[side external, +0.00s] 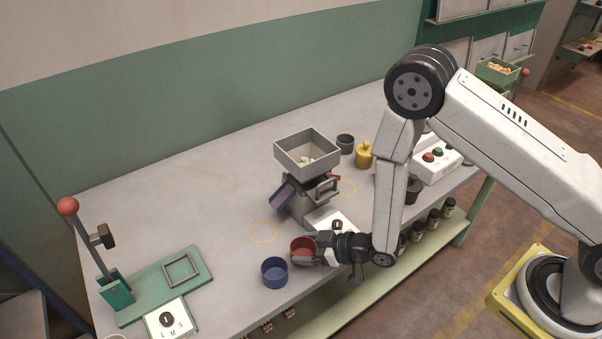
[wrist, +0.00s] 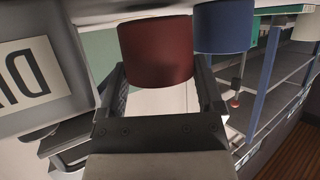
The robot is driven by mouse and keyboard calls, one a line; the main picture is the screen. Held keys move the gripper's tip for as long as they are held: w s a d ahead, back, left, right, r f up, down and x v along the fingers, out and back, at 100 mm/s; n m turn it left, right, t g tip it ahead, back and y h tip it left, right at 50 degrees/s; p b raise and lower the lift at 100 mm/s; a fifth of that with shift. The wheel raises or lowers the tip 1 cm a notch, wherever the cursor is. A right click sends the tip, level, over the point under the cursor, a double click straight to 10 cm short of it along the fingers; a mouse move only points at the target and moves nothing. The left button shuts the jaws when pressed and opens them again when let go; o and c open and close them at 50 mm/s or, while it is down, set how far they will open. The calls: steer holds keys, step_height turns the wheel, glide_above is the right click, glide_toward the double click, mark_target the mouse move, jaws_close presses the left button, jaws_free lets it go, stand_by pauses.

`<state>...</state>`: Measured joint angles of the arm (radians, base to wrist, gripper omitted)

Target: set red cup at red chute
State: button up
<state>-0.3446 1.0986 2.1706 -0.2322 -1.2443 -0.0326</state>
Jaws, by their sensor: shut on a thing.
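The red cup (side external: 302,246) is near the front edge of the bench in the side view. It also shows upper middle in the wrist view (wrist: 155,48). My gripper (side external: 304,258) is shut on it, one finger on each side, as the wrist view (wrist: 158,78) shows too. I cannot tell whether the cup touches the bench.
A blue cup (side external: 274,273) stands close left of the red cup. Yellow rings mark the bench at the blue chute (side external: 263,232) and right of the hopper (side external: 346,189). A yellow pot (side external: 364,155) and dark cup (side external: 345,143) stand behind. A green lever press (side external: 117,288) is far left.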

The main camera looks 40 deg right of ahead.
steer(key=shift+f, duration=0.3)
steer(key=shift+f, duration=0.15)
steer(key=o, duration=1)
steer(key=shift+c, duration=0.2)
steer(key=v, duration=0.7)
steer(key=shift+s+r, duration=0.25)
steer(key=shift+s, duration=0.05)
steer(key=shift+d, duration=0.2)
